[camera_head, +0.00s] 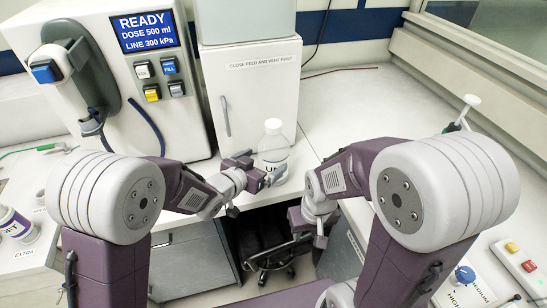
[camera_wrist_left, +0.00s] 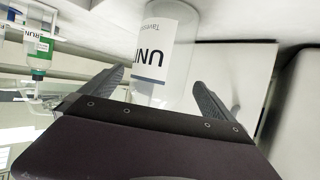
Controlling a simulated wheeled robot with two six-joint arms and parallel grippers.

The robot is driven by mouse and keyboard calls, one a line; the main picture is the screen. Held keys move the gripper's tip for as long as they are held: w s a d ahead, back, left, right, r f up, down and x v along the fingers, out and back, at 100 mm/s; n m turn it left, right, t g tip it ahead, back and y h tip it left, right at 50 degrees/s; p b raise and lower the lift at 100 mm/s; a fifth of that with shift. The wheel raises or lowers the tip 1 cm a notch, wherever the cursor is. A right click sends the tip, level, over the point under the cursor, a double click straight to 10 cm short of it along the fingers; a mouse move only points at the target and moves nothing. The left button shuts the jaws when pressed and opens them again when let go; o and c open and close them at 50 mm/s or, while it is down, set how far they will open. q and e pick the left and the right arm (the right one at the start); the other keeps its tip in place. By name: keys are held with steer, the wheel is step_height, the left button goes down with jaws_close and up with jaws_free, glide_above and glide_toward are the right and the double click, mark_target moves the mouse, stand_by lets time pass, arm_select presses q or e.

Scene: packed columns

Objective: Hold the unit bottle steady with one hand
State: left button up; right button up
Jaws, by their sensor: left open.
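The unit bottle (camera_head: 273,148) is clear with a white cap and a white label. It stands upright near the front edge of the white counter, in front of the small white cabinet. My left gripper (camera_head: 262,174) is open at the lower front of the bottle. In the left wrist view the unit bottle (camera_wrist_left: 165,40) appears upside down, between the two spread fingers of my left gripper (camera_wrist_left: 158,80). Space shows beside the right finger; whether the left finger touches is unclear. My right gripper (camera_head: 310,228) hangs low in front of the counter, apart from the bottle; its fingers are not clear.
A machine (camera_head: 120,75) with a blue "READY" screen and buttons stands at the left, next to the white cabinet (camera_head: 258,95). The counter right of the bottle (camera_head: 370,100) is mostly clear. A dark opening lies below the counter.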

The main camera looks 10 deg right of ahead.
mark_target(275, 145)
arm_select(q)
steer(key=shift+x, duration=0.9)
steer(key=p+x, duration=0.1)
steer(key=x, duration=0.4)
steer(key=shift+w, duration=0.1)
steer(key=shift+a, duration=0.15)
steer(key=c, duration=1.2)
steer(key=r, duration=0.2)
steer(key=s+r, duration=0.1)
steer(key=r, duration=0.1)
steer(key=shift+s+d+r, duration=0.1)
steer(key=shift+d+r, duration=0.1)
steer(key=shift+r, duration=0.2)
steer(key=s+d+r+b, duration=0.1)
steer(key=s+r, duration=0.5)
steer(key=s, duration=0.4)
steer(key=shift+s+d+b, duration=0.3)
steer(key=shift+b, duration=0.1)
steer(key=shift+r, duration=0.15)
